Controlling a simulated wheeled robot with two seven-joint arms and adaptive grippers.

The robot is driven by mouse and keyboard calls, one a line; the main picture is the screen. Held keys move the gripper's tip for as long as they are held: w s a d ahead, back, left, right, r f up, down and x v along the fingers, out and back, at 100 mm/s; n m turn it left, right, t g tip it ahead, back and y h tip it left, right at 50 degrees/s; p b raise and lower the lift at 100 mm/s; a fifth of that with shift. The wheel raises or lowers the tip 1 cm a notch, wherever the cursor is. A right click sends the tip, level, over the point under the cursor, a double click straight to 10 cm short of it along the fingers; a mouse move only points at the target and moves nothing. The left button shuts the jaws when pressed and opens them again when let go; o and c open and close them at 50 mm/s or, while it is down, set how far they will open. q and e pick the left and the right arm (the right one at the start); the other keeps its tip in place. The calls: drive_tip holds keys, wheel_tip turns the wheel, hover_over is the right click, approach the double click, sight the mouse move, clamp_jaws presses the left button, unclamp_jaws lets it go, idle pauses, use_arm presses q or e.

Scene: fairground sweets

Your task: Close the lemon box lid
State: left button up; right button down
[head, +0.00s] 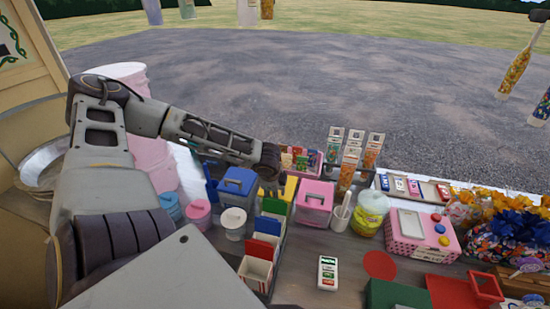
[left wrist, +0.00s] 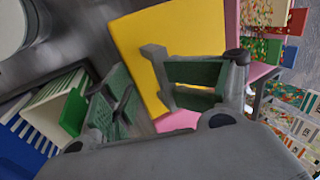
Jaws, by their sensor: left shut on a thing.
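The yellow lemon box (head: 290,188) stands between a blue box and a pink box in the head view, partly hidden by my left gripper (head: 271,188). In the left wrist view its yellow lid (left wrist: 145,38) is a large flat panel with a grey handle (left wrist: 153,52). My left gripper also shows there (left wrist: 152,92), with green-padded fingers at the handle, and it is shut on the handle. The contact itself is partly hidden by the fingers. I cannot tell how far the lid stands open. My right gripper is not in view.
The blue box (head: 237,190) and pink box (head: 315,200) stand close on either side. Striped paper bags (head: 258,268) are in front. A white cup (head: 340,217) and a yellow-green tub (head: 371,209) stand to the right. The dark counter around the price card (head: 327,273) is partly clear.

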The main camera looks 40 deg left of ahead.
use_arm(q)
drive_tip(key=shift+w+a+r+p, duration=0.1)
drive_tip(key=shift+w+r+p, duration=0.05)
drive_tip(key=shift+r+p, duration=2.25)
drive_tip(key=c, duration=0.3)
drive_tip(key=shift+r, duration=1.35)
wheel_tip(320, 180, up, 5)
drive_tip(key=shift+r, duration=0.1)
drive_tip(key=shift+s, duration=0.2)
